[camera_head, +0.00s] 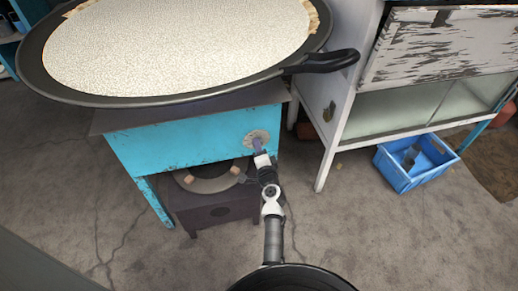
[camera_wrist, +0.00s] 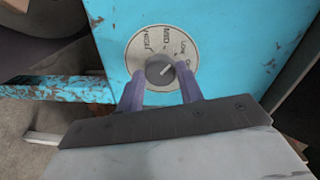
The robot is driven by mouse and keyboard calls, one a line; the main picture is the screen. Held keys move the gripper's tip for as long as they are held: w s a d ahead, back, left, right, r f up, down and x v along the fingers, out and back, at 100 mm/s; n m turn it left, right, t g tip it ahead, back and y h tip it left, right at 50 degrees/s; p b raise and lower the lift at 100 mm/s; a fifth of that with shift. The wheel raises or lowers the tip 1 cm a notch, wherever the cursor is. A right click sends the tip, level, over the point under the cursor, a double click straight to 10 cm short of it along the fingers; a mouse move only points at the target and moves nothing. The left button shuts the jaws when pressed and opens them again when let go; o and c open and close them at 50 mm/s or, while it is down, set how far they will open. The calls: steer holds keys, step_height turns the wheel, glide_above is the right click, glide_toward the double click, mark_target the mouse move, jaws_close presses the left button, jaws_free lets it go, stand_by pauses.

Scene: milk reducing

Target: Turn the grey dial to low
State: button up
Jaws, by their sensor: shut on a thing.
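The grey dial (camera_wrist: 160,69) is a round knob with a light pointer mark, in the middle of a pale round plate (camera_wrist: 147,53) on a turquoise panel. The plate carries lettering that reads High, Med and Low, with another label partly seen at the right. The mark points up and to the right, roughly towards the Low side; its exact setting is hard to tell. My gripper (camera_wrist: 160,76) has one purple finger on each side of the dial and is shut on it. In the head view, my gripper (camera_head: 257,150) reaches the panel just below the plate (camera_head: 258,136).
A wide black pan (camera_head: 120,101) of white liquid stands on the turquoise stove (camera_head: 180,140), its handle (camera_head: 325,62) jutting right above the dial. A dark burner stand (camera_head: 205,212) is below. A white cabinet (camera_head: 340,135) and blue crate (camera_head: 395,177) are at right.

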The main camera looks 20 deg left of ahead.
steer(key=shift+w+r+m, duration=0.1)
steer(key=shift+r+m, duration=0.05)
steer(key=shift+m, duration=0.65)
steer(key=o, duration=1)
steer(key=shift+s+d, duration=0.1)
steer(key=shift+s, duration=0.1)
